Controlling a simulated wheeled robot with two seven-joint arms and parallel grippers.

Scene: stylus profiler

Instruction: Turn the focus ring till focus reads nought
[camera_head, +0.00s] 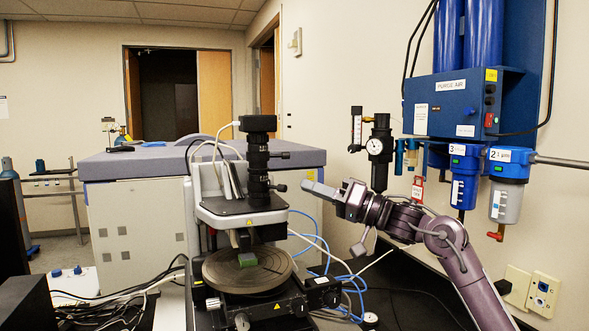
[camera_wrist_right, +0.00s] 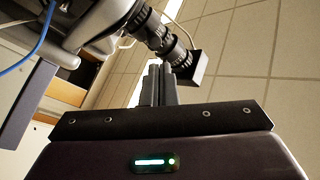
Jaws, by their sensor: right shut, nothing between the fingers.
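The profiler's black optical tube (camera_head: 258,165) stands upright over the instrument, with a square black camera box (camera_head: 257,123) on top. The ribbed tube shows tilted in the wrist view (camera_wrist_right: 160,32), with the box (camera_wrist_right: 190,68) at its end. I cannot tell which of its bands is the focus ring. No focus reading is legible. My right gripper (camera_head: 308,186) points left at the tube's lower part, a little to its right, apparently apart from it. Its fingers (camera_wrist_right: 158,84) are together and empty. My left gripper is not in view.
Two small side knobs stick out right of the tube. A gauge post (camera_head: 380,150) and blue purge air filters (camera_head: 465,165) stand at the right. Blue hoses (camera_head: 320,235) run behind the stage.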

